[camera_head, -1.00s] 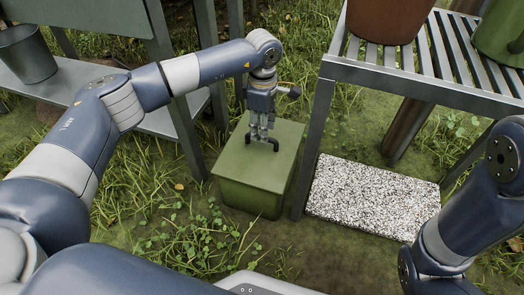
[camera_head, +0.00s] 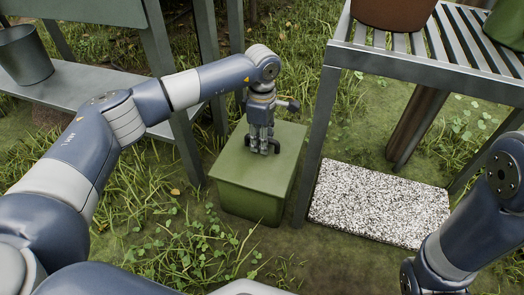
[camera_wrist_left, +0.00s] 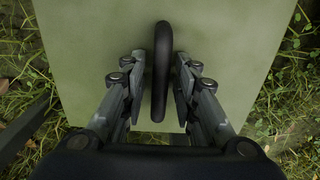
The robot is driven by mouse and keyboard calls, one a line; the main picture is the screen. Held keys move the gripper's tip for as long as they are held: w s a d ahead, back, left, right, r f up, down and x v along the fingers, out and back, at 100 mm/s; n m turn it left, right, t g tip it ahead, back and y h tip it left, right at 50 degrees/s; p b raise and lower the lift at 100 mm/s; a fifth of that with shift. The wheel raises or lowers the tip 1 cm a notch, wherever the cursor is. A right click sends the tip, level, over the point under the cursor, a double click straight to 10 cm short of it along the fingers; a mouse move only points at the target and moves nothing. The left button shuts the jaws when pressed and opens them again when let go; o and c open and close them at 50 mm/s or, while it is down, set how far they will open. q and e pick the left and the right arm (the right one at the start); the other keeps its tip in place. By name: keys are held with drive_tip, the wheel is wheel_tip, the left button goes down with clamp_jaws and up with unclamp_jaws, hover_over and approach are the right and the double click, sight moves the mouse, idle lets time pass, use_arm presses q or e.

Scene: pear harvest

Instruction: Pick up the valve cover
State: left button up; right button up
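The valve cover is the green lid (camera_head: 285,143) on top of a green box (camera_head: 250,199) standing on the ground. A dark handle (camera_head: 277,146) stands up from the middle of the lid. In the left wrist view the handle (camera_wrist_left: 162,70) runs lengthwise between the fingers of my left gripper (camera_wrist_left: 160,85). The fingers are open, one on each side, with small gaps to the handle. In the head view my left gripper (camera_head: 263,148) points down at the lid. My right gripper is out of view; only part of my right arm shows at the right edge.
A slatted metal table (camera_head: 430,60) with a brown pot (camera_head: 393,10) stands right of the box, one leg close beside it. A speckled slab (camera_head: 380,203) lies under it. A metal shelf (camera_head: 85,85) with a grey bucket (camera_head: 25,55) stands at left.

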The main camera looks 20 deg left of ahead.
use_arm(q)
clamp_jaws()
drive_tip(key=shift+r, duration=0.15)
